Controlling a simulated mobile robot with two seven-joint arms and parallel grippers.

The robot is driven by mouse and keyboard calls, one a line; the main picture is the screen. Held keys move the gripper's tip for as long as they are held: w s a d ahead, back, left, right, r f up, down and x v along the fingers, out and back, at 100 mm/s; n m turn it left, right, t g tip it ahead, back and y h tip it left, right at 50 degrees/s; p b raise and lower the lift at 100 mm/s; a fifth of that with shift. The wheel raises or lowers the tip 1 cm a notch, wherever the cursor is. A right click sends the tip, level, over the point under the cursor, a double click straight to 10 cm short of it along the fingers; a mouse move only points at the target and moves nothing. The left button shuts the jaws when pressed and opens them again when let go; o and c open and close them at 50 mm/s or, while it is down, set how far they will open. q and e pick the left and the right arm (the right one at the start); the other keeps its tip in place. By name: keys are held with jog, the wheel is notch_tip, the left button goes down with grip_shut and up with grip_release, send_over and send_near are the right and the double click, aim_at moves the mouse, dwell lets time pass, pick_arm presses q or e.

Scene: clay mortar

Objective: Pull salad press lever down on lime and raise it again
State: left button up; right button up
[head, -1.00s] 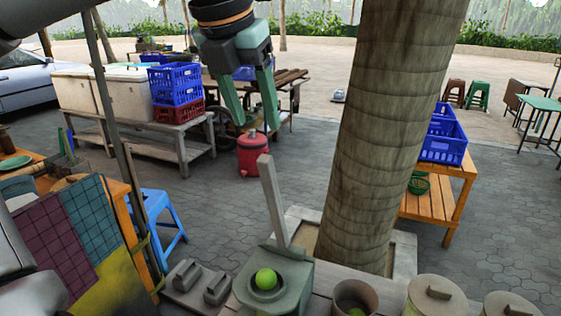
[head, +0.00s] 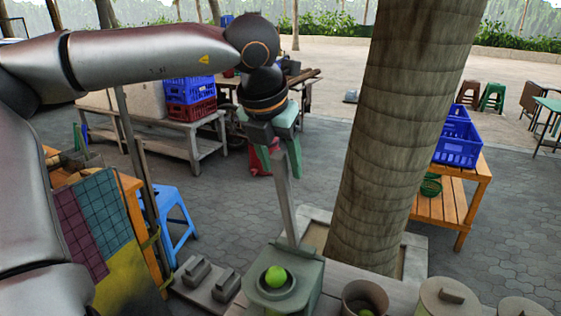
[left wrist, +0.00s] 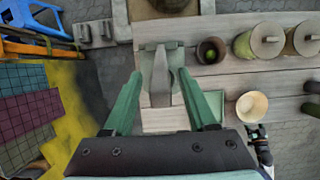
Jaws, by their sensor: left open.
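The grey-green salad press (head: 255,290) stands on the near bench with a bright green lime (head: 275,276) in its round cup. Its grey lever (head: 286,210) stands up, leaning slightly left. My left gripper (head: 278,162) is open at the lever's upper end, with a finger on either side in the head view. In the left wrist view the lever (left wrist: 161,78) lies between my spread fingers (left wrist: 163,100), with gaps at both sides. The lime is hidden there.
A pot (head: 364,298) holding green fruit and a lidded jar (head: 447,296) stand right of the press. Two grey blocks (head: 196,272) lie left of it. A thick trunk (head: 385,150) rises close behind. A blue stool (head: 172,217) stands to the left.

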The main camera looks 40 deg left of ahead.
pick_arm(q)
grip_shut()
dwell(0.4)
dwell(1.0)
